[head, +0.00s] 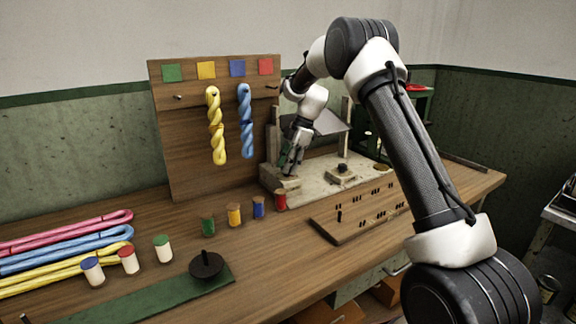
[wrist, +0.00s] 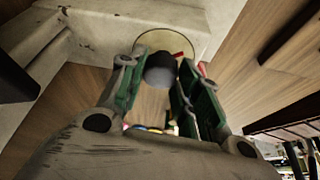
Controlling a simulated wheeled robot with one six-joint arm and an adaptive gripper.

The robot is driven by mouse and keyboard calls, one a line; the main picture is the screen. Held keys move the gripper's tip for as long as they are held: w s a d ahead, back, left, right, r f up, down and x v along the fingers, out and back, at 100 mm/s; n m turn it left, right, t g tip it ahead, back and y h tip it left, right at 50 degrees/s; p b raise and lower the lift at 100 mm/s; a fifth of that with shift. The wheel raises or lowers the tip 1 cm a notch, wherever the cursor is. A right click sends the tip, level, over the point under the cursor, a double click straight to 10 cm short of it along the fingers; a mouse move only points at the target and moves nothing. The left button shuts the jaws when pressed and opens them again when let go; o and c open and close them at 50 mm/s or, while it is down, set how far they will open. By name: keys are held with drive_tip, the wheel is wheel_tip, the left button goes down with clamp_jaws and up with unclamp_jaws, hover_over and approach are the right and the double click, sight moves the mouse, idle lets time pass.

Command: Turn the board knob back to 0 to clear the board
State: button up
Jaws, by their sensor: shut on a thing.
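The board knob (wrist: 160,70) is a dark rounded knob in the wrist view. It stands in front of a pale round dial plate (wrist: 146,38), and a short red mark shows beside it. The dial's numbers cannot be read. My gripper (wrist: 160,75) has its green-padded fingers on either side of the knob and is shut on it. In the head view my gripper (head: 292,160) is at the left front of the pale basin unit (head: 315,178), where it hides the knob. The wooden board (head: 215,180) with yellow (head: 216,125) and blue (head: 245,120) skeins stands just left of it.
Several small colored spools, including a red one (head: 280,200), stand in front of the unit. Another black knob (head: 342,168) sits on the unit, right of my gripper. A pegged wooden plate (head: 345,228) lies in front. Skeins (head: 60,245) lie at the left.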

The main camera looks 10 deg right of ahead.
drive_tip(key=o, duration=1)
drive_tip(key=v, duration=1.2)
drive_tip(key=shift+a, duration=0.1)
